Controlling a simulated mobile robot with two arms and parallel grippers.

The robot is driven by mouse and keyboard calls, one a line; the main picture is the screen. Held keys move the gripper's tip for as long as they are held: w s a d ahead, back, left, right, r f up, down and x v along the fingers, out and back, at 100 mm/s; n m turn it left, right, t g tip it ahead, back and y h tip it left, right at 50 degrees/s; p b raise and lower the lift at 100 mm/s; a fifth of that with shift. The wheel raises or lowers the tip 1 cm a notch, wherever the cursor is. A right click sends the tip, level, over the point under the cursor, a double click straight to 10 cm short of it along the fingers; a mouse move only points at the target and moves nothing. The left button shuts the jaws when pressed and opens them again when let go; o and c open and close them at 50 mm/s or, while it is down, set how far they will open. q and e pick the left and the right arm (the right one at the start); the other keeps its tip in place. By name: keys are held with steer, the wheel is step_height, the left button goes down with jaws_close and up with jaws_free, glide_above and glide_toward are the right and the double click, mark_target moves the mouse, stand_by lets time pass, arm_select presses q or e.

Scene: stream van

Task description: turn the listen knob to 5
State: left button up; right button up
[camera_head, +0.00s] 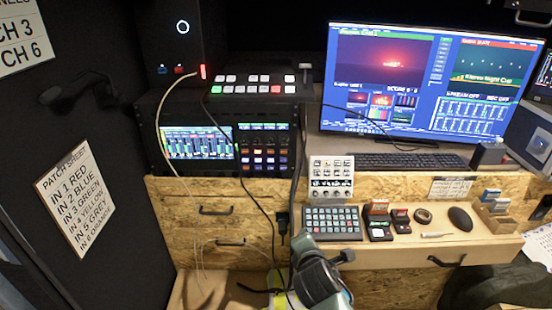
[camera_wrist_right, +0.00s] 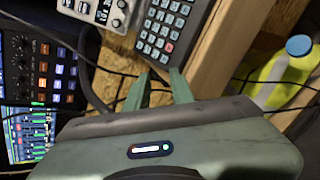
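A small white panel (camera_head: 331,177) with buttons and a row of dark round knobs (camera_head: 331,193) stands against the wooden front, behind the keypad. Its labels are too small to read, so I cannot tell which knob is the listen knob or where it points. The panel also shows at the top of the right wrist view (camera_wrist_right: 98,10), partly cut off. My right gripper (camera_wrist_right: 160,88) is open and empty, its two green fingers apart near the keypad edge, below the panel in that view. In the head view my right wrist rises from the bottom centre. My left gripper is out of view.
A dark keypad (camera_head: 332,223) lies on the ledge before the panel. An audio mixer (camera_head: 225,150) with screen and knobs stands left, under a video switcher (camera_head: 253,87). Black cables (camera_head: 268,225) hang near my right gripper.

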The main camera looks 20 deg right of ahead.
steer(key=w+r+n+t+h, duration=0.1)
steer(key=w+r+n+t, duration=0.2)
steer(key=w+r+n, duration=0.5)
steer(key=n+t, duration=0.3)
steer(key=n, duration=0.3)
glide_toward(284, 142)
steer(key=x, duration=0.8)
jaws_close()
